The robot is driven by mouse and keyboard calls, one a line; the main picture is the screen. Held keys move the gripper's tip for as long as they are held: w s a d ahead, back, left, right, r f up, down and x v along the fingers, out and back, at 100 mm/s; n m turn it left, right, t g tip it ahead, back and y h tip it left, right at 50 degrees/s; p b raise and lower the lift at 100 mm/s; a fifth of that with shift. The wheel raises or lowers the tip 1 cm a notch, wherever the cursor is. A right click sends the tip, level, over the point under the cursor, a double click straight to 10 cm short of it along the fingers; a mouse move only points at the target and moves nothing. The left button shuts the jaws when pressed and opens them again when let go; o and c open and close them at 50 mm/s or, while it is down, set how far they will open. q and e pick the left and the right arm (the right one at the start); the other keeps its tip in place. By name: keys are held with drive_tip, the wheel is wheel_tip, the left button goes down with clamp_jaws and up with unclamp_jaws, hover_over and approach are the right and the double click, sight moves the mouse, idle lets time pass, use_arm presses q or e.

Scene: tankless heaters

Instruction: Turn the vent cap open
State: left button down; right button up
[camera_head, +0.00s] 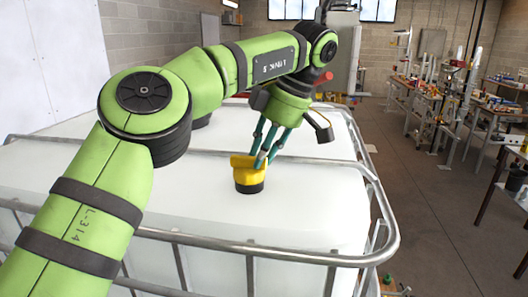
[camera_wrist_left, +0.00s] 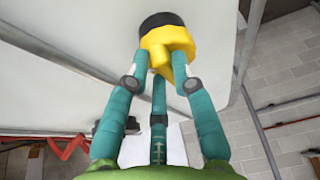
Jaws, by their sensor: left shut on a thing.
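The vent cap is a yellow knob (camera_head: 246,170) on a black collar (camera_head: 249,186), standing on top of a large white tank. It also shows at the top of the left wrist view as a yellow cap (camera_wrist_left: 165,42) with its black base (camera_wrist_left: 160,20). My left gripper (camera_head: 264,158) has teal fingers and comes down from above. Its fingers (camera_wrist_left: 160,66) are closed around the grip of the cap and touch it. The far side of the cap is partly hidden by the fingers. My right gripper does not show.
The white tank (camera_head: 200,220) sits in a metal tube cage (camera_head: 290,256), with a bar running across its top behind the cap. Workbenches with tools (camera_head: 455,95) line the right side. The concrete floor (camera_head: 440,215) between is clear.

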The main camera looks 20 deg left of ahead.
use_arm(q)
drive_tip(key=shift+f, duration=0.15)
drive_tip(key=c, duration=1)
unclamp_jaws()
drive_tip(key=shift+c, duration=0.2)
drive_tip(key=shift+a, duration=0.15)
